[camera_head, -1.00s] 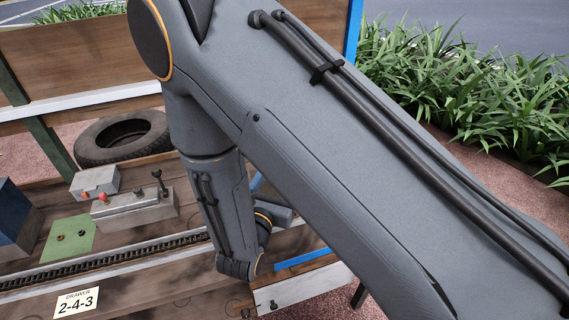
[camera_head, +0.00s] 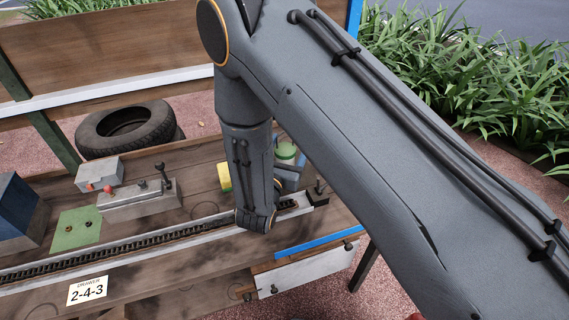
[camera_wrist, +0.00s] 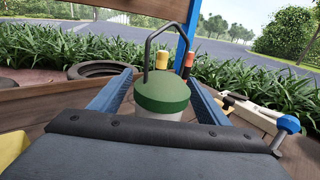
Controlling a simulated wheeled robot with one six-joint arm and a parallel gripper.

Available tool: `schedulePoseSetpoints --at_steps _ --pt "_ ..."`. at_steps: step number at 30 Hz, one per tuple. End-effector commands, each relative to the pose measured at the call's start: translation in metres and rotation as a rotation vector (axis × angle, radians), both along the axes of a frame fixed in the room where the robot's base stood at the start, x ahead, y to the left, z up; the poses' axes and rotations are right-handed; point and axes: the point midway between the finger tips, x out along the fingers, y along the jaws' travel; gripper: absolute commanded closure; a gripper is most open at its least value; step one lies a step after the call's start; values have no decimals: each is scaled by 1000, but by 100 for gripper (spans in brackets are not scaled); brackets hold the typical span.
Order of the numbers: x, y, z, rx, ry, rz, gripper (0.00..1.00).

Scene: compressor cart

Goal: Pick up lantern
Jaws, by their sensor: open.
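The lantern (camera_wrist: 162,95) has a green domed cap, a pale body below it and a dark wire handle standing up. In the wrist view it stands upright between the two blue fingers of my gripper (camera_wrist: 160,98), which is open. Its lower part is hidden behind the dark edge of my gripper. I cannot tell whether the fingers touch it. In the head view, the green top of the lantern (camera_head: 286,151) shows just right of my arm, and my gripper is mostly hidden behind the arm.
A yellow block (camera_head: 224,177) stands left of the lantern. A chain rail (camera_head: 130,245) crosses the bench. A metal fixture (camera_head: 140,198), green plate (camera_head: 77,229) and blue box (camera_head: 17,205) are to the left. A blue-knobbed lever (camera_wrist: 285,126) is at right, and a tire (camera_head: 127,130) lies behind.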

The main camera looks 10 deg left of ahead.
Motion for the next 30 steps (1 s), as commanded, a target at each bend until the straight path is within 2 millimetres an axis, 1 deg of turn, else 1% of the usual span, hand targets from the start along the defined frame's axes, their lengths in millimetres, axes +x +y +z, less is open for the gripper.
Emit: schedulePoseSetpoints --at_steps 3,4,11,12,13,14,23,28,30 --pt "0 0 0 0 0 -1 31" --pt "0 0 0 0 0 -1 34" --pt "0 -1 0 0 0 -1 73" --pt "0 -1 0 0 0 -1 80" --pt "0 -1 0 0 0 -1 85" --pt "0 0 1 1 -1 -1 88" --pt "0 0 2 1 -1 -1 88" --pt "1 0 11 1 -2 -1 88" --pt "1 0 18 2 -2 -1 88"
